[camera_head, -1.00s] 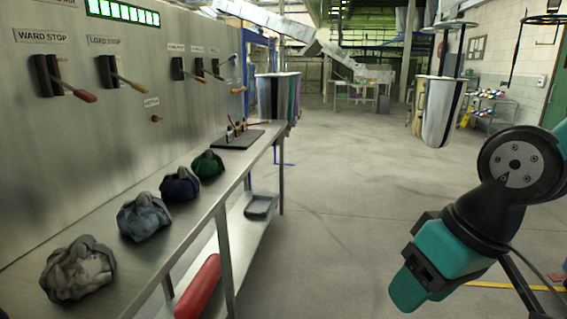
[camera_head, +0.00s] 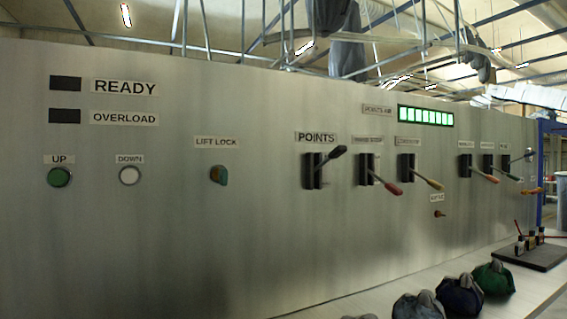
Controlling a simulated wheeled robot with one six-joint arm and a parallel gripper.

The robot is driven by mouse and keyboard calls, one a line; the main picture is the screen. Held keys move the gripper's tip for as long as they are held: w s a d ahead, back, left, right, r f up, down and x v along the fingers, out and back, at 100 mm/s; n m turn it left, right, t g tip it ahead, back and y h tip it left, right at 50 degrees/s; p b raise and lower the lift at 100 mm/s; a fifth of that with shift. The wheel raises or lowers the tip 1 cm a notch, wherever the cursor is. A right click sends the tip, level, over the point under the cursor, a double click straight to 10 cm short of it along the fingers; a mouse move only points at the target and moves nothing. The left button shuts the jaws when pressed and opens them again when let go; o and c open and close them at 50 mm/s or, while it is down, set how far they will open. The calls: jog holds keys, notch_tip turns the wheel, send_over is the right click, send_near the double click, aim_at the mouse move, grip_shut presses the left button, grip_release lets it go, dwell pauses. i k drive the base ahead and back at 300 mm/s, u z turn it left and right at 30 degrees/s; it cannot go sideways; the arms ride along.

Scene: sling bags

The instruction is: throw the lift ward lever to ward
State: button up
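A tall metal panel (camera_head: 260,230) carries a row of levers. The lever under the POINTS label (camera_head: 323,166) has a black handle tilted up to the right. To its right are a red-handled lever (camera_head: 380,178) and a yellow-handled lever (camera_head: 420,174), both angled down to the right. Further right are smaller levers with an orange handle (camera_head: 479,170), a green handle (camera_head: 502,168) and a grey handle (camera_head: 519,157). Their labels are too small to read, so I cannot tell which is the lift ward lever. My gripper is not in view.
The panel's left part has a LIFT LOCK knob (camera_head: 219,176), a green UP button (camera_head: 59,177), a white DOWN button (camera_head: 129,176) and dark READY and OVERLOAD windows. A bench below holds several tied bags (camera_head: 460,296) and a dark board (camera_head: 530,256) with small levers.

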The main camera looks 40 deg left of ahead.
aim_at(340, 150)
jog(key=u, duration=1.6)
jog(key=i, duration=1)
jog(key=z, duration=0.55)
